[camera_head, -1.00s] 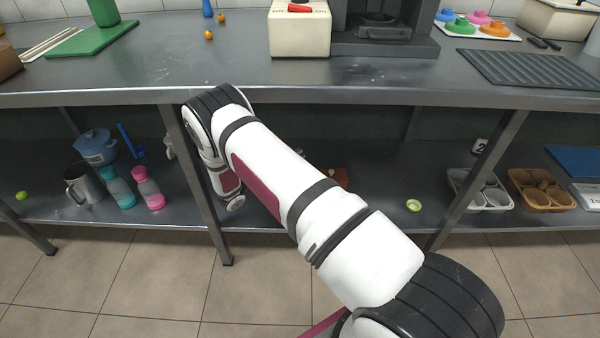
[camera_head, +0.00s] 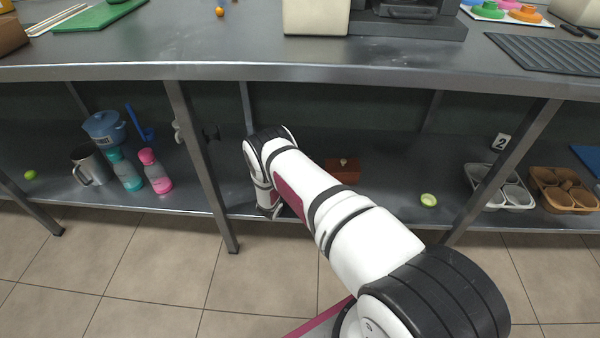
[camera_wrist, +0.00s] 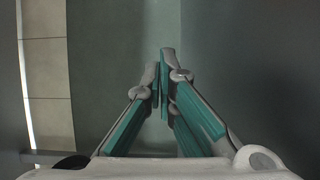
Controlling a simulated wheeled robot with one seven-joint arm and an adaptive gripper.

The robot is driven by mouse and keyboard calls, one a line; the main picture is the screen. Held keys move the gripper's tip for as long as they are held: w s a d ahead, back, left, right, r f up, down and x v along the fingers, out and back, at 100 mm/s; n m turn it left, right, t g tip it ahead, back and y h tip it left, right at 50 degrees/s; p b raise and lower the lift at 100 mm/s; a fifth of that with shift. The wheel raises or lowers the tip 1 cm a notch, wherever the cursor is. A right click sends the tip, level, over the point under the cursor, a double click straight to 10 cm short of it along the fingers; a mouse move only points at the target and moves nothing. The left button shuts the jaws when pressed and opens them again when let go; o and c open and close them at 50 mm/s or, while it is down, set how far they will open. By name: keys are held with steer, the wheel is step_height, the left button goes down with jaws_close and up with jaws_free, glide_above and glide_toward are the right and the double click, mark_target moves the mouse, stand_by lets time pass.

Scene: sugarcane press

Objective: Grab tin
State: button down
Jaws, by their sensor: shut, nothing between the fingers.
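Two cup trays that may be tins sit on the lower shelf at the right in the head view: a grey one (camera_head: 500,186) and a brown one (camera_head: 563,188). I cannot tell which is the tin. My gripper (camera_wrist: 161,68) shows in the wrist view with teal-padded fingers; its tips are together with nothing between them. It is over a plain dark grey surface, with no tin in the wrist view. In the head view my arm reaches to the lower shelf left of both trays, and its fingers cannot be made out.
The lower shelf (camera_head: 390,170) holds a brown box (camera_head: 342,171), a green round piece (camera_head: 428,200), a steel mug (camera_head: 90,166), a blue pot (camera_head: 104,127), a teal bottle (camera_head: 125,170) and a pink bottle (camera_head: 155,172). Table legs (camera_head: 203,165) divide it. The countertop (camera_head: 260,58) hangs above.

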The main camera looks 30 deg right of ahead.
steer(key=b+x, duration=0.1)
steer(key=x, duration=0.2)
steer(key=shift+s+d+f, duration=0.1)
steer(key=shift+s, duration=1.1)
steer(key=shift+s+d+b, duration=0.2)
steer(key=shift+s+b, duration=0.1)
steer(key=shift+s, duration=0.6)
